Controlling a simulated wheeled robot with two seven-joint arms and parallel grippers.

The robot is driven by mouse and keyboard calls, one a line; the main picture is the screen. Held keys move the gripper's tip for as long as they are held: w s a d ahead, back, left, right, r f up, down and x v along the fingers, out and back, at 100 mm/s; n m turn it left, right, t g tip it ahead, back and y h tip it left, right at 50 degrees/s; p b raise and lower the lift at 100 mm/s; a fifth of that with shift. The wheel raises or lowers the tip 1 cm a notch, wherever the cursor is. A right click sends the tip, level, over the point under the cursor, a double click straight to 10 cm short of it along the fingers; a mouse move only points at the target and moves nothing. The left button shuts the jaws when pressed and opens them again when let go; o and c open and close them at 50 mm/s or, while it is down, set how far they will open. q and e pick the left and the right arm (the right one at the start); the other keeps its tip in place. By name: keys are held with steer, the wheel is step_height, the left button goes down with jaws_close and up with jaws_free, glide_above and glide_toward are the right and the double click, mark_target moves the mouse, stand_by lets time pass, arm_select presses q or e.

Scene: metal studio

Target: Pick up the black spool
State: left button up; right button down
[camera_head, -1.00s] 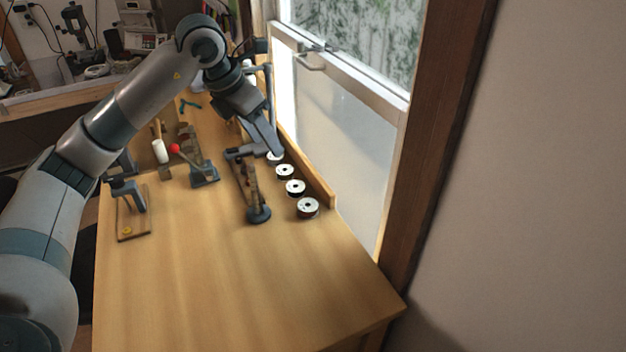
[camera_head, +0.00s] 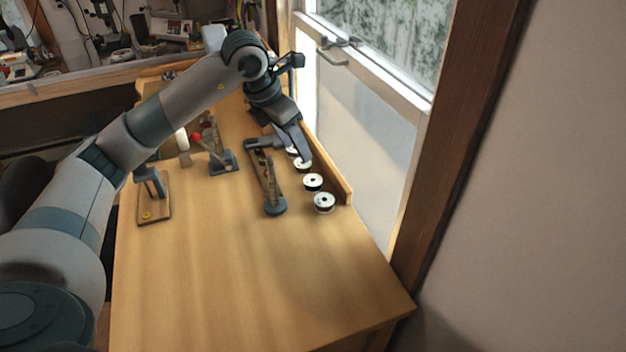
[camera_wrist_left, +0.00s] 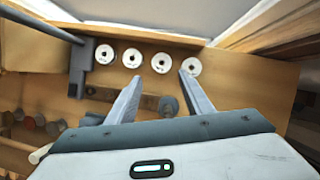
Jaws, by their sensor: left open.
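Several spools with white tops and dark sides stand in a row along the window side of the bench. The nearest spool (camera_head: 324,203) shows a dark winding; the others are a second (camera_head: 313,182), a third (camera_head: 303,165) and a partly hidden far one. I cannot tell the winding colours in the left wrist view, where the row runs across the top, with one spool (camera_wrist_left: 161,63) just beyond the fingertips. My left gripper (camera_head: 279,153) is open and empty, close to the far spools; its fingers also show in the wrist view (camera_wrist_left: 160,78). My right gripper is not in view.
A red-knobbed lever device (camera_head: 220,160) and a small wooden-based stand (camera_head: 154,205) are to the left. A wooden ledge (camera_head: 335,175) edges the window side. The near bench top is clear.

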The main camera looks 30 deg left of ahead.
arm_select(q)
steer(key=p, duration=0.3)
glide_above(310, 181)
steer(key=s, duration=0.1)
steer(key=f, duration=0.4)
steer(key=a+f, duration=0.1)
steer(key=f, duration=0.1)
steer(key=shift+s+f, duration=0.15)
steer(key=shift+s, duration=0.05)
steer(key=shift+w+d+f, duration=0.1)
steer(key=shift+w+f, duration=0.05)
steer(key=shift+f, duration=0.3)
steer(key=shift+d+f+p, duration=0.2)
steer(key=shift+f+p, duration=0.45)
steer(key=shift+f, duration=0.05)
steer(key=p+x, duration=0.1)
steer(key=x, duration=0.2)
steer(key=shift+p, duration=0.3)
steer(key=shift+f, duration=0.45)
steer(key=c, duration=0.8)
